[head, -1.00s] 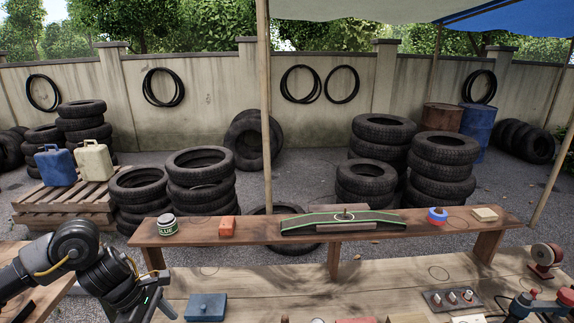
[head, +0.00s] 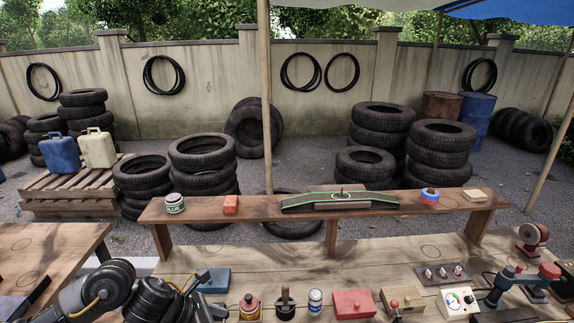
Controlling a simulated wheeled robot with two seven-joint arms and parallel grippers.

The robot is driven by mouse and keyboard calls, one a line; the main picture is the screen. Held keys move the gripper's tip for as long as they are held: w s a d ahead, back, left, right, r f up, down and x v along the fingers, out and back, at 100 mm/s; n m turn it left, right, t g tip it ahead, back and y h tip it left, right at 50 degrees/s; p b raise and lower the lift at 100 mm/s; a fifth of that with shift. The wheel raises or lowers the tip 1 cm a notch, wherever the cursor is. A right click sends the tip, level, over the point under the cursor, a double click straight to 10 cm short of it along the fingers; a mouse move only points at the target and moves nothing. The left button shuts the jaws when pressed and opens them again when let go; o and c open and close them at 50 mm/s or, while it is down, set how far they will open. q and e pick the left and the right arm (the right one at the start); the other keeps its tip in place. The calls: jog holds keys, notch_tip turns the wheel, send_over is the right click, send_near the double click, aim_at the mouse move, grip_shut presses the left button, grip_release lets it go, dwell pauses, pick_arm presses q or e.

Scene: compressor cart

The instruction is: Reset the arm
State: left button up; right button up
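My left arm comes in from the lower left, low over the front of the workbench (head: 390,258). My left gripper (head: 197,284) is at its end, beside a blue box (head: 214,281) on the bench's left part. The fingers are small and partly hidden by the wrist, so I cannot tell whether they are open or shut. My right gripper is not in view.
A raised shelf (head: 265,210) behind holds a glue tin (head: 175,203) and a green-edged ramp (head: 340,201). The bench middle is clear.

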pick_arm(q)
jog(key=s+d+n+t+h, duration=0.15)
jog(key=d+n+t, duration=0.25)
jog(key=d+n, duration=0.5)
jog(key=s+a+f+m+g+y, duration=0.1)
jog(key=s+a+f+m+y, duration=0.2)
jog(key=s+a+m, duration=0.65)
jog(key=s+a+f+m+g+y, duration=0.2)
jog(key=s+a+f+m+y, duration=0.3)
jog(key=m, duration=0.9)
jog(key=s+a+f+m+g+y, duration=0.15)
jog(key=s+a+m, duration=0.25)
jog(key=s+m, duration=0.6)
notch_tip(320, 180, down, 34)
jog(key=m+b, duration=0.3)
jog(key=b, duration=0.3)
jog(key=s+a+f+g+b, duration=0.1)
jog(key=s+f+b, duration=0.3)
jog(key=s+f, duration=1.1)
notch_tip(320, 180, down, 4)
jog(key=shift+s+a+r+g, duration=0.2)
jog(key=shift+a+g, duration=0.15)
jog(key=shift+a, duration=0.55)
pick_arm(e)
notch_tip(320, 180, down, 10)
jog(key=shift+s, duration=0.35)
pick_arm(q)
jog(key=shift+w, duration=0.1)
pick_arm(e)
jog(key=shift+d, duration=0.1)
